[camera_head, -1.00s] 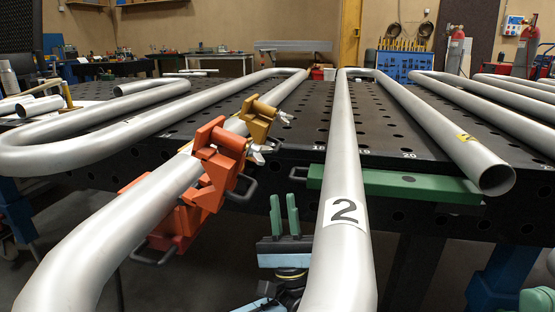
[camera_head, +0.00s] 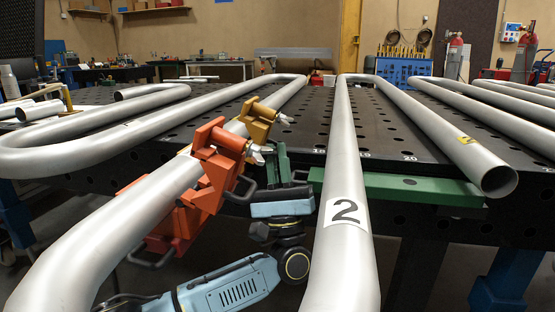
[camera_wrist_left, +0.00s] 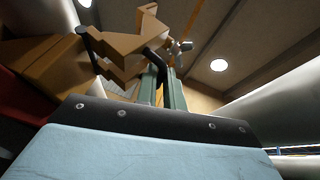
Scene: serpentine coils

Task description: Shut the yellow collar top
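The yellow collar (camera_head: 257,122) sits around the left silver pipe (camera_head: 215,150), beyond the orange collar (camera_head: 207,172). Its wing screw shows on its right side; I cannot tell how far its top stands open. In the left wrist view the yellow collar (camera_wrist_left: 125,50) fills the upper left, with a dark bar and the wing screw near the fingertips. My left gripper (camera_head: 281,150) is just right of and below the yellow collar, with green fingers pointing up. My right gripper is out of view.
The pipe marked 2 (camera_head: 345,215) runs close on the right of my left gripper. A green bar (camera_head: 410,188) lies along the edge of the dark perforated table (camera_head: 385,135). More pipes fill the right side. The space between the two near pipes is narrow.

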